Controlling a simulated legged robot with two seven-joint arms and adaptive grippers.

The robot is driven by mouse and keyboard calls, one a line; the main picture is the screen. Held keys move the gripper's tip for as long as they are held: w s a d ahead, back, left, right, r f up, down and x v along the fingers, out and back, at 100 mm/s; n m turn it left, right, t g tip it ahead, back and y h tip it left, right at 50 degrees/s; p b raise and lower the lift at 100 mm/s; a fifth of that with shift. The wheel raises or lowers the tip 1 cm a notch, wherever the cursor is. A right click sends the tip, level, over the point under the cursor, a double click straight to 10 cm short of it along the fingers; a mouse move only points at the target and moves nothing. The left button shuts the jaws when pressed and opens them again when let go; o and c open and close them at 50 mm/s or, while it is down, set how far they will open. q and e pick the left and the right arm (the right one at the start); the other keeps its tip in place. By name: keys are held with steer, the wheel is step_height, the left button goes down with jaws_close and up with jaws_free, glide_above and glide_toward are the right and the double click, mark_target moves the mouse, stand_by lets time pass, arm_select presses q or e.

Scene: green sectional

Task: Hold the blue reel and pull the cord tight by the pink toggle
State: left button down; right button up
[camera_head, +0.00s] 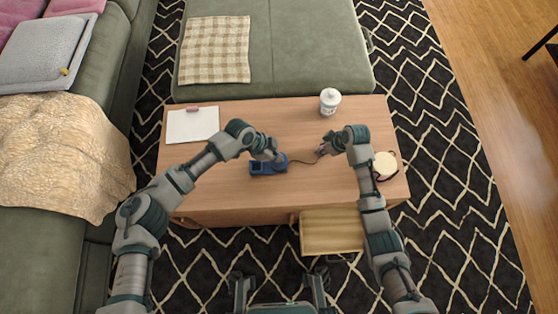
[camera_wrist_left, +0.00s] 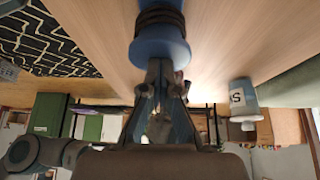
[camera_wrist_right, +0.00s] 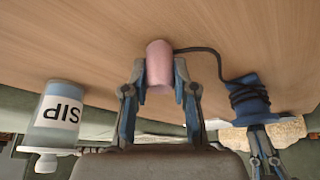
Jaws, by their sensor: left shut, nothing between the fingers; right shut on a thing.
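The blue reel (camera_head: 268,168) lies on the wooden table with dark cord wound around it; it fills the top of the left wrist view (camera_wrist_left: 160,47). My left gripper (camera_head: 274,156) is shut and empty, its fingertips close against the reel's end (camera_wrist_left: 161,78); I cannot tell whether they touch. My right gripper (camera_head: 322,150) is shut on the pink toggle (camera_wrist_right: 160,66), which sits between its fingers at the tabletop. The dark cord (camera_wrist_right: 208,50) runs from the toggle to the reel and bends, so it looks slack. The toggle is hidden in the head view.
A white lidded jar (camera_head: 330,102) stands at the back of the table. A white pad (camera_head: 193,125) lies at the left. A round cream object (camera_head: 385,165) is at the right edge. An open drawer (camera_head: 332,232) juts out in front.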

arm_select(q)
steer(key=shift+a+f, duration=0.1)
steer(key=shift+f, duration=0.1)
arm_select(e)
steer(key=o, duration=1)
steer(key=v, duration=1.1)
steer(key=shift+s+r, duration=0.1)
steer(key=shift+r, duration=0.3)
arm_select(q)
steer(key=shift+r+p, duration=0.35)
steer(key=shift+r, duration=0.3)
steer(key=shift+r+p, duration=1.35)
steer(key=shift+r, duration=1.75)
arm_select(e)
steer(key=shift+t, duration=0.3)
steer(key=r, duration=0.4)
steer(key=w+r, duration=0.1)
steer(key=r, duration=0.2)
steer(key=shift+r, duration=0.1)
